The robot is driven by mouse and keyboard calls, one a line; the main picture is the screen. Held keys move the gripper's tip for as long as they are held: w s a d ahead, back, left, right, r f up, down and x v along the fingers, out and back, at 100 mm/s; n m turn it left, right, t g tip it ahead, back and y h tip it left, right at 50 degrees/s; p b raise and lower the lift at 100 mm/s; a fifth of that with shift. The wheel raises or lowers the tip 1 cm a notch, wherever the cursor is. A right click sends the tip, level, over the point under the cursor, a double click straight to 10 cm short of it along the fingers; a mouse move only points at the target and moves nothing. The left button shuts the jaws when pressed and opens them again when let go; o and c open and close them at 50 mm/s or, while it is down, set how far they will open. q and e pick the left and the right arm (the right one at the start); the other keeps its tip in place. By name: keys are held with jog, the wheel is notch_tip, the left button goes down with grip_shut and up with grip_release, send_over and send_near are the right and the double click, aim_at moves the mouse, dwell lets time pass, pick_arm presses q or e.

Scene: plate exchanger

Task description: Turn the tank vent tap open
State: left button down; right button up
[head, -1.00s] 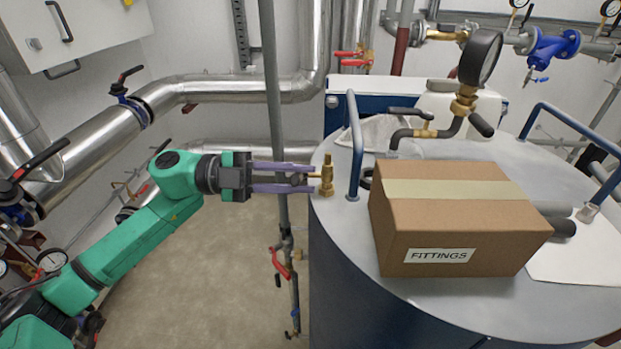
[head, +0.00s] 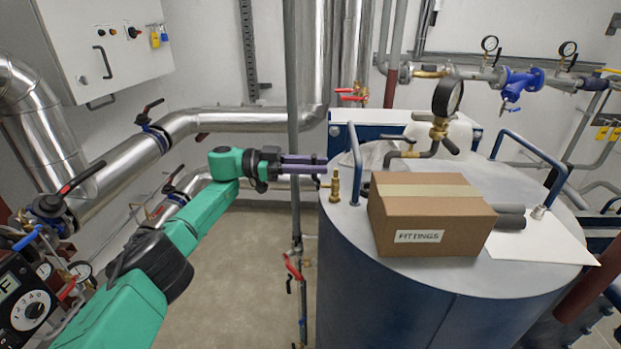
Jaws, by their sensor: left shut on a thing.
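The tank vent tap (head: 335,187) is a small upright brass fitting at the left edge of the tank's top. My left gripper (head: 322,165) reaches in from the left, roughly level, with its purple fingers at the tap's left side. It is shut on the tap's small handle, which the fingers mostly hide, so I cannot tell the handle's angle. The tank (head: 390,285) is a large blue-grey cylinder with a pale top. My right gripper is not in view.
A cardboard box marked FITTINGS (head: 425,220) sits on the tank, right of a blue rail (head: 356,165). A pressure gauge (head: 447,98) stands behind it. A vertical grey pipe (head: 294,90) passes by my left gripper. The floor (head: 235,270) below is clear.

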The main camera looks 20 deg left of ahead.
pick_arm(q)
jog(key=shift+w+n, duration=0.35)
jog(key=shift+n, duration=0.15)
jog(key=shift+w+a+n, duration=0.15)
jog(key=shift+n, duration=0.15)
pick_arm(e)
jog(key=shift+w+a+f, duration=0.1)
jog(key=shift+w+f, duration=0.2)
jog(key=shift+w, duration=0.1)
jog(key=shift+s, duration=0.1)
pick_arm(q)
jog(key=c, duration=0.7)
grip_release()
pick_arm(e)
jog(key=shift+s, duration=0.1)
